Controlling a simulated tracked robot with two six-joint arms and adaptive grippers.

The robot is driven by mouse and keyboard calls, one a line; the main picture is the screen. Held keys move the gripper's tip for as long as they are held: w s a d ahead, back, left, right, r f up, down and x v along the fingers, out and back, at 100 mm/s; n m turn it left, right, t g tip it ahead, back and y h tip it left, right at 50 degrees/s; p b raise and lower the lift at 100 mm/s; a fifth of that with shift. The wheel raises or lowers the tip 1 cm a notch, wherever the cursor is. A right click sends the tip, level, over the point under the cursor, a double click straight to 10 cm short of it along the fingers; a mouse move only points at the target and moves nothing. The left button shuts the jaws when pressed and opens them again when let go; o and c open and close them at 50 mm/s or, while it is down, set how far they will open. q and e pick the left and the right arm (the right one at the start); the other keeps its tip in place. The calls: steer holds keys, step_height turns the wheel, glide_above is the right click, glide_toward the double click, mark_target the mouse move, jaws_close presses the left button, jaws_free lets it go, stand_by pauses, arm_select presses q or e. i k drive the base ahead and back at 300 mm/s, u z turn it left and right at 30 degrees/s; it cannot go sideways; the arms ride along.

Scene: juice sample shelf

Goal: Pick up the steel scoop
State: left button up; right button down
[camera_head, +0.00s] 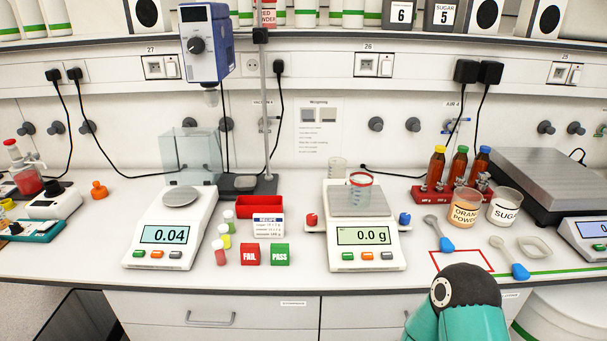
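Two grey spoon-shaped scoops with blue handles lie on the right part of the counter. One scoop (432,221) lies left of the orange powder cup (464,208), its handle pointing toward the front. The other scoop (499,244) lies farther right and nearer the front, below the sugar cup (505,208), its handle near a green line. I cannot tell from their look which one is the steel scoop. Neither of my grippers shows; only a teal part of my arm rises at the bottom right, in front of the counter.
A red outlined rectangle (435,263) is marked on the counter beside the scoops. A shallow pale dish (535,247) lies right of them. A red rack (430,194) of bottles and a large scale (552,177) stand behind.

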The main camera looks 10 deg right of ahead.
mark_target(446, 245)
steer(key=u, duration=1.8)
steer(key=i, duration=0.1)
steer(key=z, duration=3.1)
